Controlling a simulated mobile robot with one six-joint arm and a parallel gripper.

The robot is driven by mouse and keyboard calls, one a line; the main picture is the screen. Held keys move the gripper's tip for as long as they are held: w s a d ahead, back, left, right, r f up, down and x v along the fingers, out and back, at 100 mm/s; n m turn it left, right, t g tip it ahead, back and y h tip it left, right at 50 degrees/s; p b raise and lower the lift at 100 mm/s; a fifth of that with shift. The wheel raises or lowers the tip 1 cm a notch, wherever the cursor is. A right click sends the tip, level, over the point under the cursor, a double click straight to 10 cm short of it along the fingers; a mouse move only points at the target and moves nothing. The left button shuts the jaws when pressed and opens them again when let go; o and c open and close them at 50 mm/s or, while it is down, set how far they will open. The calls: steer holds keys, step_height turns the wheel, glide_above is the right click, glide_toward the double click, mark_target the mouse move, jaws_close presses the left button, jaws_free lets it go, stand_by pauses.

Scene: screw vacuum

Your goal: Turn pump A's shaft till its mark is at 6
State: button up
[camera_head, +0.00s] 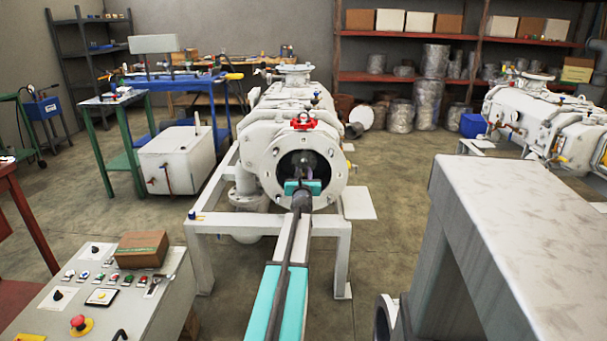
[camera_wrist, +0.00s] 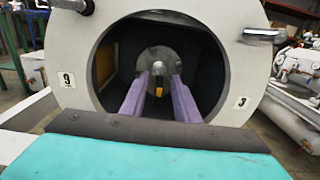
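Pump A (camera_head: 290,130) is the white pump in the middle of the head view, its round front opening facing me. In the wrist view, the pump's white face ring (camera_wrist: 75,50) carries the numbers 9 at left and 3 at right. Inside, the shaft (camera_wrist: 157,54) ends in a pale round hub. A dark piece with a yellow tip (camera_wrist: 158,91) points straight down from it, toward the bottom of the ring. My gripper (camera_wrist: 161,76) reaches into the opening. Its two purple fingers stand apart on either side of the yellow-tipped piece, with visible gaps. The ring's bottom is hidden by my gripper.
A control panel (camera_head: 95,295) with a brown box (camera_head: 142,249) stands at the lower left. A grey block-like structure (camera_head: 520,240) fills the lower right. A second white pump (camera_head: 545,115) stands at the right.

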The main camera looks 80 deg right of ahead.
steer(key=shift+d, duration=0.1)
jaws_close()
steer(key=shift+m, duration=0.4)
